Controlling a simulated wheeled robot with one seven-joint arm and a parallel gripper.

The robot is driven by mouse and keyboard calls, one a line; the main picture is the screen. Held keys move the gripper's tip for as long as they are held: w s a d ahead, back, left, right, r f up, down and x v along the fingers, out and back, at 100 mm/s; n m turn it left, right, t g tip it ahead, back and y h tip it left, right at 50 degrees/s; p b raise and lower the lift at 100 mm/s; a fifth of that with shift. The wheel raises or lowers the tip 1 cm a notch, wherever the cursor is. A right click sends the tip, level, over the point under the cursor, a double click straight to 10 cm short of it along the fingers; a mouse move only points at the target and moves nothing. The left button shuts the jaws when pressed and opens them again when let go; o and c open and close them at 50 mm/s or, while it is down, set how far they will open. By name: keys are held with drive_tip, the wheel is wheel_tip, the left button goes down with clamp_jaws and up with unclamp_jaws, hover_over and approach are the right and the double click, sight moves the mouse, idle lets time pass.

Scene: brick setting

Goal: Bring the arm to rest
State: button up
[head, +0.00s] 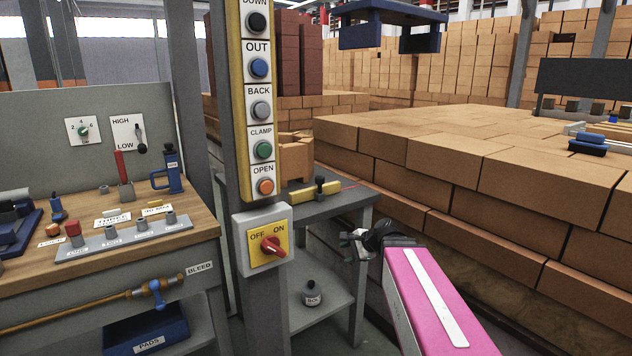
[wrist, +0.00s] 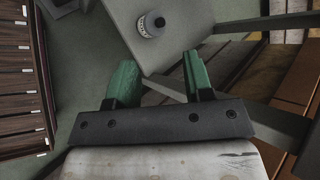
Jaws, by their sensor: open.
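My gripper (wrist: 157,82) shows in the wrist view with its two green fingers apart and nothing between them. In the head view my gripper (head: 352,240) is at the end of my pink arm, just right of the switch post and in front of the grey stand. Its fingers are small there and partly hidden behind the dark wrist. In the wrist view a grey shelf with a small labelled pot (wrist: 151,25) lies beyond the fingertips, apart from them.
A post with a button panel (head: 261,100) and a red OFF/ON switch (head: 273,246) stands close left of my gripper. A grey stand (head: 350,199) is behind it, with the pot (head: 311,293) on its lower shelf. Stacked bricks (head: 480,165) fill the right. A workbench (head: 100,262) is at left.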

drive_tip(key=s+d+f+n+g+h, duration=0.2)
drive_tip(key=s+d+f+n+h, duration=0.2)
drive_tip(key=s+f+n, duration=0.1)
drive_tip(key=s+d+f+n+g+h, duration=0.3)
drive_tip(key=s+f+n, duration=0.3)
drive_tip(key=f, duration=0.3)
drive_tip(key=shift+s+d+f+n+h, duration=0.3)
drive_tip(key=shift+d+f+n+h, duration=0.15)
drive_tip(key=shift+n, duration=0.45)
drive_tip(key=shift+r, duration=0.1)
